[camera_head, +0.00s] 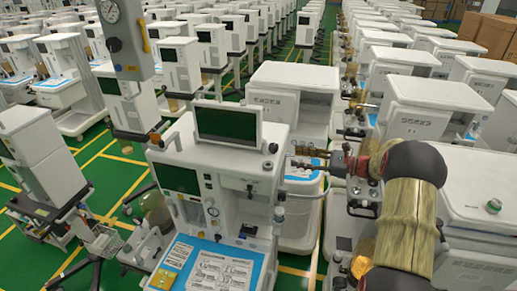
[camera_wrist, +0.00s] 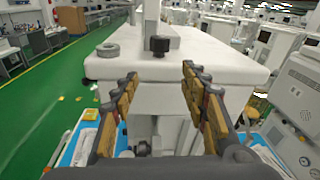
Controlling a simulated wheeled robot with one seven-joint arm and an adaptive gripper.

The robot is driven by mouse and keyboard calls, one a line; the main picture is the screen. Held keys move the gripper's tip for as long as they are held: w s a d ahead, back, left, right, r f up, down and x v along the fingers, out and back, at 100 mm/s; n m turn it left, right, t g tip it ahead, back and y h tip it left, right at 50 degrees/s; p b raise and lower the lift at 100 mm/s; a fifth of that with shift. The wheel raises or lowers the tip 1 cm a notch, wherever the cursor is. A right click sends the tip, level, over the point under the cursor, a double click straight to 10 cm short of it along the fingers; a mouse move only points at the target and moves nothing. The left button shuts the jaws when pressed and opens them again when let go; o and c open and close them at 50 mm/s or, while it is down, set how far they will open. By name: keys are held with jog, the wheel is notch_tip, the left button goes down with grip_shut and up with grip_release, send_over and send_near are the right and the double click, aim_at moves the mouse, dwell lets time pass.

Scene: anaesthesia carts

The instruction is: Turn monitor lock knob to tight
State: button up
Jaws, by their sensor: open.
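The monitor (camera_head: 228,122) with a dark green screen stands on top of the white anaesthesia cart (camera_head: 262,190). A small black knob (camera_head: 272,147) shows to the right of the monitor, at the cart's top. In the wrist view a black knob (camera_wrist: 160,45) stands upright on the white top, beside the white monitor part (camera_wrist: 151,14). My gripper (camera_wrist: 160,74) is open and empty. The knob shows beyond the gap between its fingertips, apart from them. In the head view my gripper (camera_head: 291,160) points left toward the knob from the cart's right side.
A grey round piece (camera_wrist: 108,50) lies on the white top, left of the knob. A blue-edged work surface (camera_head: 215,262) with printed sheets is at the cart's front. Other white carts (camera_head: 295,82) stand close behind and to the right. Green floor (camera_head: 100,180) shows at left.

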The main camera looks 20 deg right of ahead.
aim_at(279, 154)
jog(key=shift+m+y, duration=0.5)
jog(key=shift+m, duration=0.1)
jog(key=w+a+r, duration=0.1)
jog(key=a, duration=0.1)
jog(key=w+a+p, duration=0.1)
jog(key=w+a, duration=0.1)
jog(key=w+a+r+p, duration=0.1)
jog(key=w+a, duration=0.1)
jog(key=shift+a+r, duration=0.25)
jog(key=shift+r, duration=0.05)
jog(key=c, duration=0.3)
jog(key=c, duration=0.8)
jog(key=shift+c, duration=0.3)
jog(key=shift+t, duration=0.5)
